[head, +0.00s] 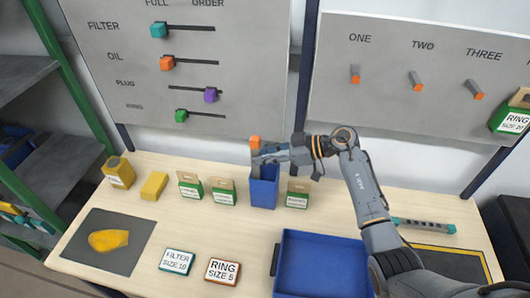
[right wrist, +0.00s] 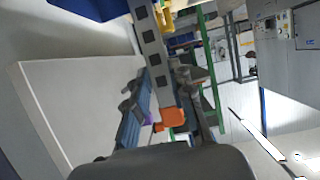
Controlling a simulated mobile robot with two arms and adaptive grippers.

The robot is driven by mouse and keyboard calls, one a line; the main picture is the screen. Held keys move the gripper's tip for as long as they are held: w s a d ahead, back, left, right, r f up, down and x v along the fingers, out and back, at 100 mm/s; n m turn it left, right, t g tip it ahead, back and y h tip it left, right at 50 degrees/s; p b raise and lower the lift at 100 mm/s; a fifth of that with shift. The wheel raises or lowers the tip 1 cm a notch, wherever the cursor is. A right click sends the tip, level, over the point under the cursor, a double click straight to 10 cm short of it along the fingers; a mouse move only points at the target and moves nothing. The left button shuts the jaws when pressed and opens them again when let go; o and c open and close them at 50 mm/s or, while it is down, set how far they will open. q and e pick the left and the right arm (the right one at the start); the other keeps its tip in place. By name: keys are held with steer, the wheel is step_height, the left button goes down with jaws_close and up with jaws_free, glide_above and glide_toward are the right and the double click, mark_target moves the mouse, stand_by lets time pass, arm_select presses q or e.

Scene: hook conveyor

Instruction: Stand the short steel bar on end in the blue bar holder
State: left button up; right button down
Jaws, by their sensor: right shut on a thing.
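The short steel bar (right wrist: 150,50) is grey with dark square marks and an orange end (right wrist: 172,118). In the head view its orange end (head: 254,142) points up, and the bar stands about upright at the blue bar holder (head: 264,192). My right gripper (head: 260,157) is shut on the bar near its orange end, above the holder's mouth. In the right wrist view the fingers of this gripper (right wrist: 165,105) are on both sides of the bar. The gripper hides part of the holder's mouth, so I cannot tell how far the bar is inside. My left gripper is not in view.
Green-and-tan boxes (head: 223,192) stand left of the holder, and another (head: 298,195) stands close on its right. A blue tray (head: 320,265) lies in front. A teal bar (head: 425,226) lies at the right. Yellow blocks (head: 154,186) stand at the left.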

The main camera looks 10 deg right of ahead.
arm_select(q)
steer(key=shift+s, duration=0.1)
arm_select(e)
steer(key=c, duration=1.1)
jaws_free()
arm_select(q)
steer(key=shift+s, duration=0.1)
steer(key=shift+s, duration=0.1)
arm_select(e)
steer(key=shift+f, duration=0.1)
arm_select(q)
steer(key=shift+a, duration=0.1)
arm_select(e)
steer(key=shift+d, duration=0.1)
steer(key=v, duration=1.2)
